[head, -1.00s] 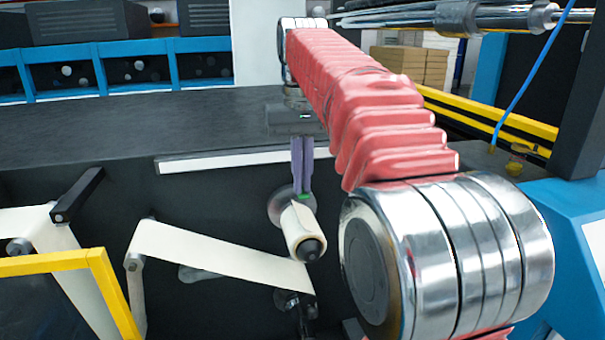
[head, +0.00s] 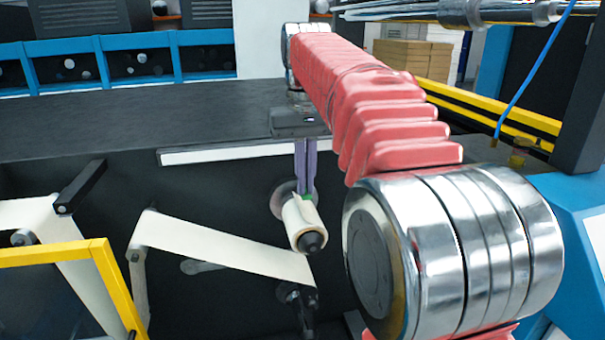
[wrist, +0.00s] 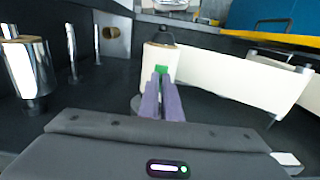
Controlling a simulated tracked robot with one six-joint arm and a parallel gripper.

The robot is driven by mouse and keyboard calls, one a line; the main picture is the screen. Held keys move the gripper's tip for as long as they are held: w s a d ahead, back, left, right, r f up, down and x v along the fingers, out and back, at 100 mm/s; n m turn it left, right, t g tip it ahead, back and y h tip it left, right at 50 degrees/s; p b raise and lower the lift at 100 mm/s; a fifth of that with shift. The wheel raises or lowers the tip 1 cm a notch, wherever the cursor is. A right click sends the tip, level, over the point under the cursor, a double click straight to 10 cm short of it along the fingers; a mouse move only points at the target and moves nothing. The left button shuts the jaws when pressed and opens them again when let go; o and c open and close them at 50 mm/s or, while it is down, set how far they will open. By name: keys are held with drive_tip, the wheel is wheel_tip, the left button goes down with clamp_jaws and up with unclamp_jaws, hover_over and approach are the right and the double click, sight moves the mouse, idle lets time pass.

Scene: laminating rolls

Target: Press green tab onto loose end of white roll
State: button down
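The white roll (head: 302,226) sits on a dark spindle on the machine's black front, and it also shows in the wrist view (wrist: 158,58). My gripper (head: 307,192) points down at the roll with its two purple fingers close together. The green tab (wrist: 161,69) is at the fingertips, held between them, and lies against the roll's side as seen in the wrist view. In the head view a small green bit shows at the top of the roll. Whether the tab touches the roll's loose end, I cannot tell.
A white web (head: 225,250) runs between rollers left of and below the roll. A yellow frame (head: 50,254) stands at the lower left. A dark flat top (head: 120,120) lies behind, edged by a white strip (head: 215,154).

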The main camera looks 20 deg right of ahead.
sight(305, 217)
drive_tip(key=shift+f, duration=2.1)
drive_tip(key=shift+f, duration=0.4)
drive_tip(key=c, duration=1.9)
unclamp_jaws()
drive_tip(key=shift+r, duration=0.1)
wheel_tip(305, 217, up, 14)
drive_tip(key=shift+f, duration=0.2)
